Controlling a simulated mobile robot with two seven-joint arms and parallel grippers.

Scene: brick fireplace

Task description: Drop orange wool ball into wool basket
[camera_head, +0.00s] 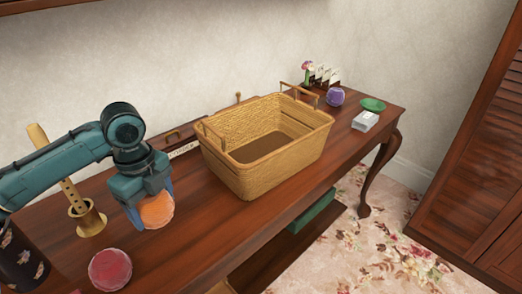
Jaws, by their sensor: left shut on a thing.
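The orange wool ball (157,210) is between the fingers of my left gripper (150,208), which is shut on it. The gripper points down, and the ball is low, near the table; I cannot tell whether it touches the top. The wool basket (228,171), a tan woven box with two raised handles, stands upright on the wooden table to the right of the ball. The part of its inside that shows is empty. The ball is outside the basket, apart from its left wall. My right gripper is not in view.
A red ball (110,270) lies at the table's front left, beside a dark patterned container (20,262). A wooden flute stands in a brass holder (88,220) behind my left arm.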

